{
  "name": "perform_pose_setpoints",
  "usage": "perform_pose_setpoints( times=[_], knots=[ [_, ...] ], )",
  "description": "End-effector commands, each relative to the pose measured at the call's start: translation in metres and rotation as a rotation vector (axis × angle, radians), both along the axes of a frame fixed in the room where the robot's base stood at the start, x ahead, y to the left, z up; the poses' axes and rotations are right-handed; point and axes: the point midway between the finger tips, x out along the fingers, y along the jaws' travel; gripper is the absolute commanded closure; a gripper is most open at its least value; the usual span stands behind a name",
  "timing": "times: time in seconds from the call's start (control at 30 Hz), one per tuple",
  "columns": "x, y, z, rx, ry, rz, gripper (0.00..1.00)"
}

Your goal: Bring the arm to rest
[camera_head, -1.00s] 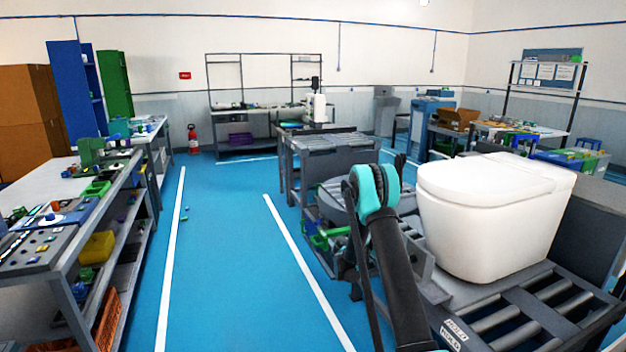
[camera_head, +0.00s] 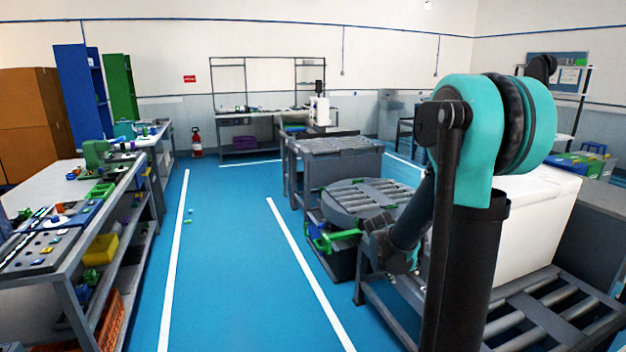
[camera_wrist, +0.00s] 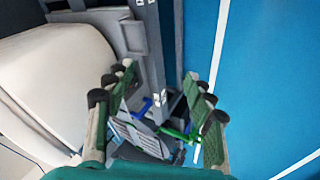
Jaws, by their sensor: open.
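My gripper (camera_wrist: 160,117) shows in the wrist view with its two green-padded fingers spread apart. It is open, with nothing held between the fingers. In the head view my raised arm fills the right side, and I cannot make out the fingers behind it.
A round roller turntable (camera_head: 365,197) and a grey conveyor (camera_head: 335,147) stand beyond my arm. A workbench (camera_head: 65,270) with parts and bins runs along the left. A fire extinguisher (camera_head: 196,142) stands at the back.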

Motion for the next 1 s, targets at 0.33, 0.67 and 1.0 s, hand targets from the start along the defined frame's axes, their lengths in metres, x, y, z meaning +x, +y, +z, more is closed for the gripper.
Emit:
perform_pose_setpoints(
  times=[0.33, 0.67, 1.0],
  knots=[
    [-0.116, 0.045, -0.003, 0.255, -0.009, 0.009, 0.46],
    [-0.191, 0.082, -0.021, 0.439, -0.025, 0.013, 0.46],
    [-0.200, 0.088, -0.023, 0.467, -0.029, 0.015, 0.46]
  ],
)
